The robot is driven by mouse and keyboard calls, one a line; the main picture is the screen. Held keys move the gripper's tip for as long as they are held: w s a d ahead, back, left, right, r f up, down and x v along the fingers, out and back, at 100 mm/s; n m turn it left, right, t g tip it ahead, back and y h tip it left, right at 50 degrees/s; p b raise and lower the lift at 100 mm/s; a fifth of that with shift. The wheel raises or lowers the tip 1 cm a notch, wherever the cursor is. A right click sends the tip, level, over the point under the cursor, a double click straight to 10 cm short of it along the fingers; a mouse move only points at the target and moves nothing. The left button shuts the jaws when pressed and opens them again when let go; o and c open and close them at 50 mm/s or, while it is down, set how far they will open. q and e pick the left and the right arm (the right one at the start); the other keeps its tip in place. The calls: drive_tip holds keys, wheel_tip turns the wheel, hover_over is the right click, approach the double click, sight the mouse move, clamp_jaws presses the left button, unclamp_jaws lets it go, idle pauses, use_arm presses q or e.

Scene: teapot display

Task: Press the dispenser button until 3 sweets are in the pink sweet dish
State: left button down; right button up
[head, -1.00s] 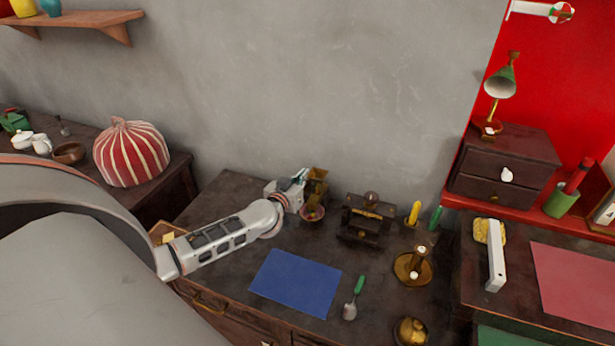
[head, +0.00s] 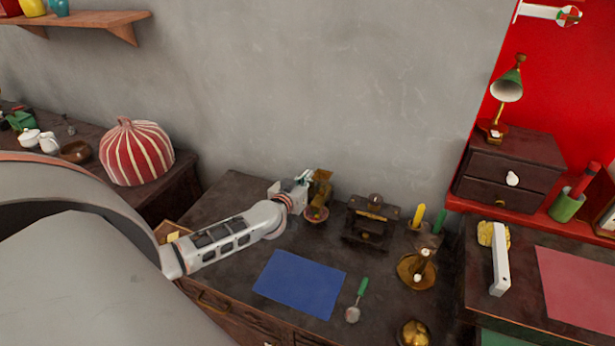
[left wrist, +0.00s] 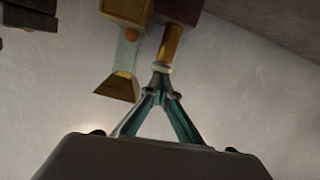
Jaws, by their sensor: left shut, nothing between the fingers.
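The brass-coloured dispenser (head: 321,186) stands at the back of the dark desk, against the wall. The small pink sweet dish (head: 316,215) sits at its front foot; its contents are too small to count. In the left wrist view the dispenser's brass spout (left wrist: 118,88) hangs beside a brass rod (left wrist: 171,43), which looks like the button. My left gripper (head: 304,177) is at the dispenser's left side. Its shut, empty fingertips (left wrist: 161,72) are at the rod's end, at or very close to contact. My right gripper is out of view.
A dark wooden stand (head: 370,220) is just right of the dispenser. A blue mat (head: 300,283), a green-handled scoop (head: 357,302) and a brass candlestick (head: 416,270) are nearer the front. The wall is close behind.

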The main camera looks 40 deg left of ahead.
use_arm(q)
drive_tip(key=s+d+r+p, duration=0.1)
drive_tip(key=s+r+p, duration=0.2)
drive_tip(key=s, duration=0.6)
wheel_tip(320, 180, up, 3)
drive_tip(key=shift+s+d+f+p, duration=0.1)
drive_tip(key=shift+s+d+p, duration=0.25)
drive_tip(key=shift+s+d, duration=0.05)
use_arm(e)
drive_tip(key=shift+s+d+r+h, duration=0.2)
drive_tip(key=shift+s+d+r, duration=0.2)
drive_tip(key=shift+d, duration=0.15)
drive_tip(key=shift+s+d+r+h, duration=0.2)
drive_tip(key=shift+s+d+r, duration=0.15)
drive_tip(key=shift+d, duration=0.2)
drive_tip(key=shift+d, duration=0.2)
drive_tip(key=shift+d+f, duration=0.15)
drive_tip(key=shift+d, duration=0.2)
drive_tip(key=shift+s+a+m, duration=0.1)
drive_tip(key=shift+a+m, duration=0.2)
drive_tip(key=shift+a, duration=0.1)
